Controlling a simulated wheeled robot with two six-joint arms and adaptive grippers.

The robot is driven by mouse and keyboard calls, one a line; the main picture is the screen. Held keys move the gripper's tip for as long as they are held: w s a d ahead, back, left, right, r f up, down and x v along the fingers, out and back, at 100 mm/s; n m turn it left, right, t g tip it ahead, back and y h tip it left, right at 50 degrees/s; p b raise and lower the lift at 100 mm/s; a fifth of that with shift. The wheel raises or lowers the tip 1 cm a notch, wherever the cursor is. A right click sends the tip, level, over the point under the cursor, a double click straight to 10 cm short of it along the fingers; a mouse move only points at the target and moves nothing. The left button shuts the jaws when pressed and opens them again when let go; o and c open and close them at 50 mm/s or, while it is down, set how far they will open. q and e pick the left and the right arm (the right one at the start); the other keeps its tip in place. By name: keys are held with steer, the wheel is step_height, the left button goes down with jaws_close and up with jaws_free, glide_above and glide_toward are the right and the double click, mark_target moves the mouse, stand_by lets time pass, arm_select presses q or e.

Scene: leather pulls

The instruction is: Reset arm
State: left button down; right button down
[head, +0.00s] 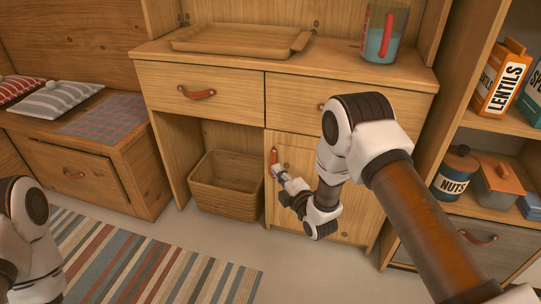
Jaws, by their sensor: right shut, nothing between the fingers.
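My right gripper (281,173) is shut and empty, in front of the cabinet door (338,180) of the wooden sideboard. Its tip is close to the door's vertical leather pull (273,157); I cannot tell whether they touch. The door looks closed. My right arm (400,190) reaches in from the lower right and covers part of the door and the right drawer. My left arm (32,235) shows at the lower left edge, and its gripper is out of view.
A closed drawer (170,88) with a leather pull is at the upper left of the sideboard. A wicker basket (228,200) stands in the open bay. A striped rug (140,265) covers the floor.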

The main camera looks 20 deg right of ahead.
steer(key=s+d+f+m+g+h, duration=0.1)
steer(key=s+f+m+g, duration=0.35)
steer(key=s+f, duration=0.6)
steer(key=s+d+f+m+g+h, duration=0.1)
steer(key=s+f+m+g, duration=0.45)
steer(key=s, duration=0.75)
steer(key=s+f+m+g+h, duration=0.1)
steer(key=s+f+m+g, duration=0.2)
steer(key=s+m+g, duration=1.1)
steer(key=s+r+n+t+p, duration=0.1)
steer(key=s+r+t+p, duration=0.1)
steer(key=r+p, duration=1.5)
steer(key=s+r+n+t+p, duration=0.2)
steer(key=r+t+p, duration=0.2)
steer(key=r+p, duration=1.3)
steer(key=shift+s+d+r+n+p, duration=0.15)
steer(key=shift+s+d+n+p, duration=0.15)
steer(key=shift+s+p, duration=0.05)
